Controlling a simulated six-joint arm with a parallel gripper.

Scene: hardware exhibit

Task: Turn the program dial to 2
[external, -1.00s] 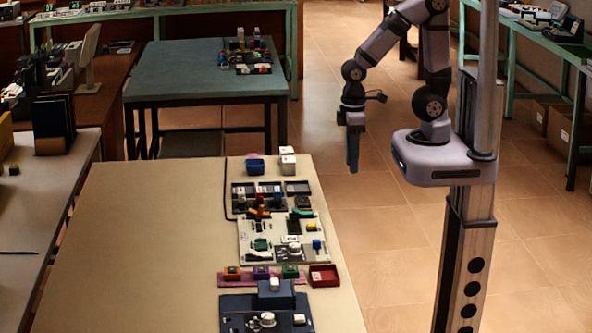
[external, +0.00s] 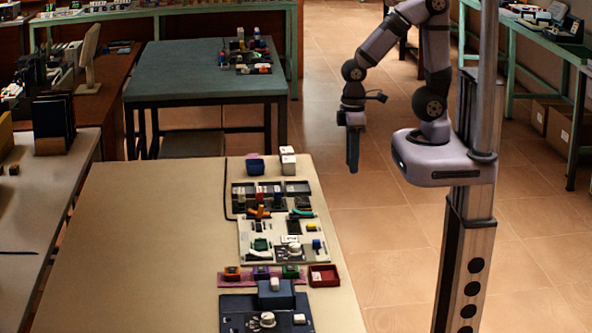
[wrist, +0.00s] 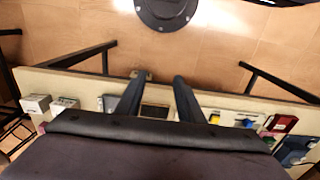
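A round white dial (external: 267,319) sits on the dark blue panel (external: 236,304) at the near end of the beige table. A second pale dial (external: 294,250) sits on the white board (external: 258,230) farther up the table. I cannot tell from the pictures which one is the program dial, and the markings are too small to read. My gripper (external: 353,168) hangs pointing down, just off the table's right edge, away from both dials. In the wrist view its two dark fingers (wrist: 159,78) are apart with nothing between them.
A red tray (external: 324,276) and a pink strip with coloured blocks (external: 262,272) lie between the boards. A blue bin (external: 255,167) and white blocks (external: 288,160) stand at the far end. The left half of the beige table (external: 150,250) is clear.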

